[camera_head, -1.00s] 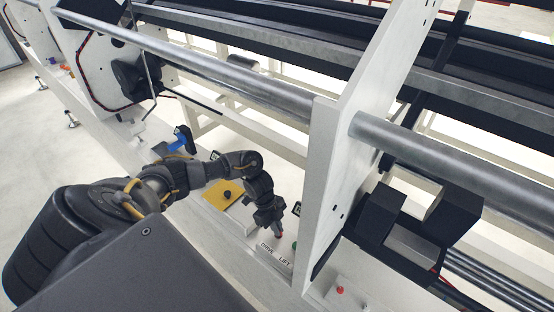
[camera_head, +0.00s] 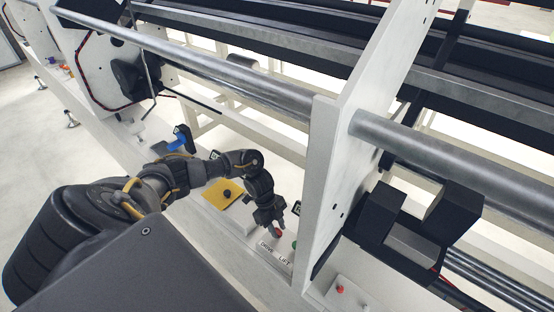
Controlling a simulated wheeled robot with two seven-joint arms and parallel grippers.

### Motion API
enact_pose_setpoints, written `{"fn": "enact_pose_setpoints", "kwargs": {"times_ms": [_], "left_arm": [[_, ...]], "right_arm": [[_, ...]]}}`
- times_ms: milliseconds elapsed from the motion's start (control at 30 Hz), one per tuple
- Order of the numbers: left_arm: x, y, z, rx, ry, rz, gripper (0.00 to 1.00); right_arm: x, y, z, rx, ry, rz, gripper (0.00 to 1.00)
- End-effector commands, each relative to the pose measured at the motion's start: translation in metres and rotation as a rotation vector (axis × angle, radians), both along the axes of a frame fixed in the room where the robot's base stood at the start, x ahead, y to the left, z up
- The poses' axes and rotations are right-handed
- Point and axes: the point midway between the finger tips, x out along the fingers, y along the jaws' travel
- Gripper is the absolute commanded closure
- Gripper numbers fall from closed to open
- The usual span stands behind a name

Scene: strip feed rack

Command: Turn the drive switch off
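The drive switch (camera_head: 276,234) is a small reddish knob on the white panel, beside the DRIVE label (camera_head: 265,246). My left gripper (camera_head: 275,228) points down right at it, and its fingertips partly cover the knob. Whether the fingers touch or close on the knob cannot be made out at this size. The switch's position is too small to read. The LIFT label (camera_head: 285,260) sits just right of DRIVE, with a green knob (camera_head: 294,245) near it. My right gripper is not in view.
A yellow plate with a black knob (camera_head: 227,193) lies left of my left gripper. A tall white upright plate (camera_head: 328,190) stands close on the right. A steel roller (camera_head: 220,68) crosses above. A red button (camera_head: 340,290) sits on a box at the lower right.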

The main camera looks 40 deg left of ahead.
Motion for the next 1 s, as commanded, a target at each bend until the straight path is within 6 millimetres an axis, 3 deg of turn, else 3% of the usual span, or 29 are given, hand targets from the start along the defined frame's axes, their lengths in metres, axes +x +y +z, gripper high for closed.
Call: {"fn": "enact_pose_setpoints", "kwargs": {"times_ms": [167, 600, 800, 1000], "left_arm": [[0.001, 0.004, 0.010, 0.000, -0.004, -0.001, 0.71], [0.001, 0.035, 0.083, 0.002, -0.004, -0.001, 0.71], [0.000, 0.041, 0.098, 0.000, -0.001, -0.001, 0.71], [0.000, 0.041, 0.100, 0.000, 0.000, 0.000, 0.71]], "right_arm": [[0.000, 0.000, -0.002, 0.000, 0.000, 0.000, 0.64], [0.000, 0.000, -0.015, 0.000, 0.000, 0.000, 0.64], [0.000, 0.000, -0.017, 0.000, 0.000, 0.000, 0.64], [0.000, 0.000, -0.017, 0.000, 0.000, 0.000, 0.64]]}}
